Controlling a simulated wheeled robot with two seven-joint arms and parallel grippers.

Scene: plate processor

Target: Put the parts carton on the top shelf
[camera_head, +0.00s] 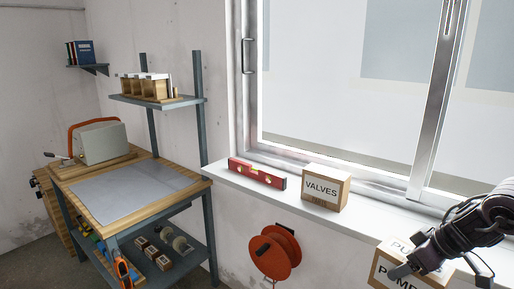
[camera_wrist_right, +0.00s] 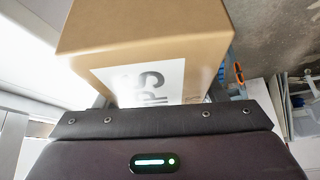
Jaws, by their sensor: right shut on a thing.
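A brown carton (camera_head: 390,272) with a white label that starts "PU" and seems to read "PUMPS" is at the lower right of the head view. My right gripper (camera_head: 424,262) is shut on it, and a finger crosses its label. The carton (camera_wrist_right: 145,35) fills the top of the right wrist view between the fingers, its label partly hidden. A second carton, marked "VALVES" (camera_head: 321,189), stands on the window sill. The blue-grey upper shelf (camera_head: 195,100) over the workbench holds wooden boxes. My left gripper is not in view.
A red spirit level (camera_head: 257,174) lies on the window sill (camera_head: 225,176). An orange reel (camera_head: 275,252) hangs below it. The workbench (camera_head: 125,190) carries a grey machine (camera_head: 100,140); its lower shelf holds small parts. A small wall shelf (camera_head: 88,67) holds blue binders.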

